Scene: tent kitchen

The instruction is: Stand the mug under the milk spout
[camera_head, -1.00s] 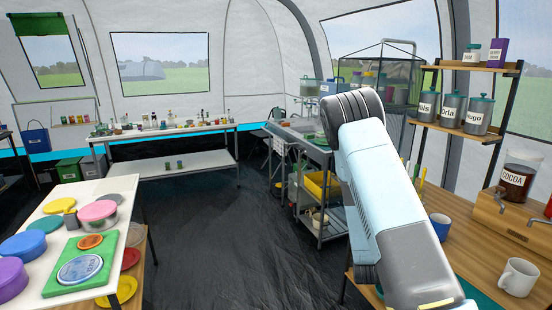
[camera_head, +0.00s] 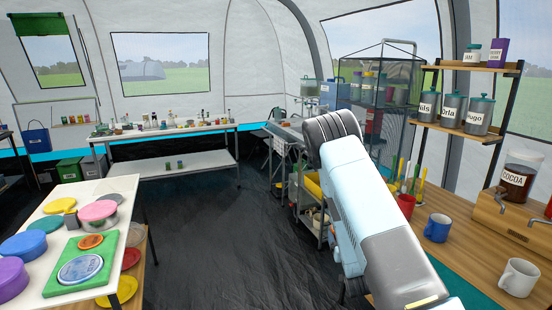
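A white mug (camera_head: 519,278) stands upright on the wooden counter at the lower right. A wooden dispenser box (camera_head: 512,216) with metal spouts stands at the right edge, with a jar labelled COCOA (camera_head: 518,176) on top. No milk label is readable, so I cannot tell which spout is for milk. The white mug is in front of the box, apart from it. My arm shows, but my gripper is out of view.
A shelf rack (camera_head: 466,124) with named canisters stands behind the counter. Several coloured upright utensils (camera_head: 411,178) are left of the blue mug. A teal mat (camera_head: 462,287) lies near the counter's front. A white table (camera_head: 60,205) with coloured tins is at left; dark floor between is open.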

